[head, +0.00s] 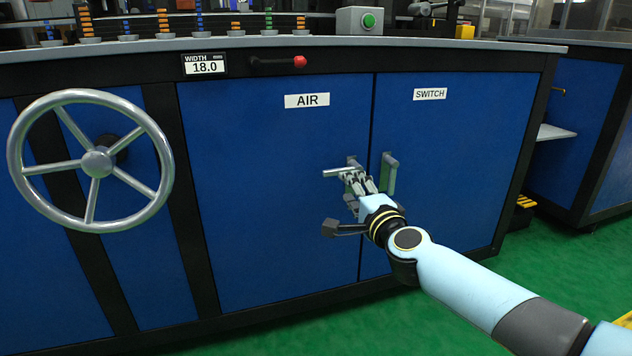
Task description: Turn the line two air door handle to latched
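The blue air door (270,190) bears a white AIR label (307,100) and is closed. Its grey lever handle (338,172) lies about horizontal, pointing left from its mount near the door's right edge. My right gripper (356,181) is at this handle, its fingers just below and right of the bar. The fingers overlap the handle in the view, so I cannot tell whether they touch or grip it. My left gripper is not in view.
The SWITCH door (440,170) to the right has a vertical grey handle (390,173) close beside my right gripper. A large handwheel (97,163) stands out at the left. A red-tipped lever (280,63) sits above the air door. Green floor (556,262) is clear at the right.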

